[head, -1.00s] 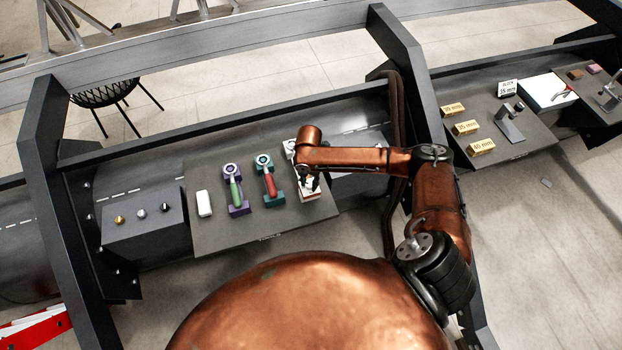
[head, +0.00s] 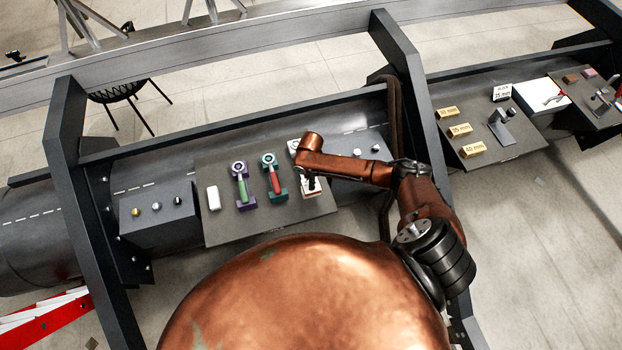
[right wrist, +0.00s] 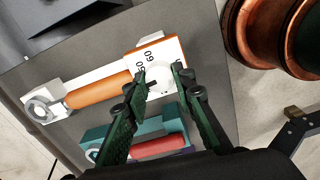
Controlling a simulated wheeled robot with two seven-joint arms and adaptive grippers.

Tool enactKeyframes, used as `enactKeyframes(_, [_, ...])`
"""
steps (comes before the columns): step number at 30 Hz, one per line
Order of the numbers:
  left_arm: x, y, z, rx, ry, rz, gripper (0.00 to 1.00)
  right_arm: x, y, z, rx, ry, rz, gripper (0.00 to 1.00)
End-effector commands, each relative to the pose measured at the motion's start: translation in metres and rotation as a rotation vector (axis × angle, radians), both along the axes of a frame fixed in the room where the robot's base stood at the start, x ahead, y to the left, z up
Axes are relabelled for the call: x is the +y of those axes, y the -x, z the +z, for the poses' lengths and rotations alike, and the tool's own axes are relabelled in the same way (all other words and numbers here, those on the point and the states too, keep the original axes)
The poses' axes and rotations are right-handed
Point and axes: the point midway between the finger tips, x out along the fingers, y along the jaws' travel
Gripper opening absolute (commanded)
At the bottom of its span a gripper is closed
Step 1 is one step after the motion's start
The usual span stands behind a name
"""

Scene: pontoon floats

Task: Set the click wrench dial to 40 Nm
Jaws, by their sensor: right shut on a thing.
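The click wrench (right wrist: 98,90) has an orange handle and lies in a white cradle in the right wrist view. Its round head (right wrist: 42,107) is at the left end. At its other end is a white dial (right wrist: 162,76) on a plate with printed numbers (right wrist: 150,58); 50 and 60 can be read, the others are hidden. My right gripper (right wrist: 160,78) has its green fingers on either side of the dial, shut on it. I cannot tell which number the dial points to. In the head view my right gripper (head: 311,183) covers most of this wrench. My left gripper is not in view.
A red-handled wrench in a teal cradle (head: 280,195) lies close to the left, then a green-handled one in a purple cradle (head: 246,205) and a white block (head: 213,198). They share a grey board (head: 235,233). Gold mm blocks (head: 460,130) stand on another board at right.

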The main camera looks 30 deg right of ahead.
Motion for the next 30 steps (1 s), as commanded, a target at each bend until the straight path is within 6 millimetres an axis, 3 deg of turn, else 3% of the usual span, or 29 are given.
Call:
enactKeyframes(7, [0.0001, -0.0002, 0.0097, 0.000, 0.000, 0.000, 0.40, 0.0000, -0.0012, 0.0016, -0.002, 0.000, -0.079, 0.00])
enactKeyframes(23, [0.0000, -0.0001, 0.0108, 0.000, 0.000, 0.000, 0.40, 0.0003, -0.0014, 0.0007, -0.003, -0.001, -0.098, 0.00])
enactKeyframes(24, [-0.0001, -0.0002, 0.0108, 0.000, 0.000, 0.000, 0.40, 0.0002, -0.0013, 0.0008, -0.002, 0.000, -0.098, 0.26])
enactKeyframes(30, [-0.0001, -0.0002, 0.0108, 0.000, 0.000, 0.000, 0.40, 0.0001, -0.0009, 0.0004, -0.001, -0.001, -0.097, 0.40])
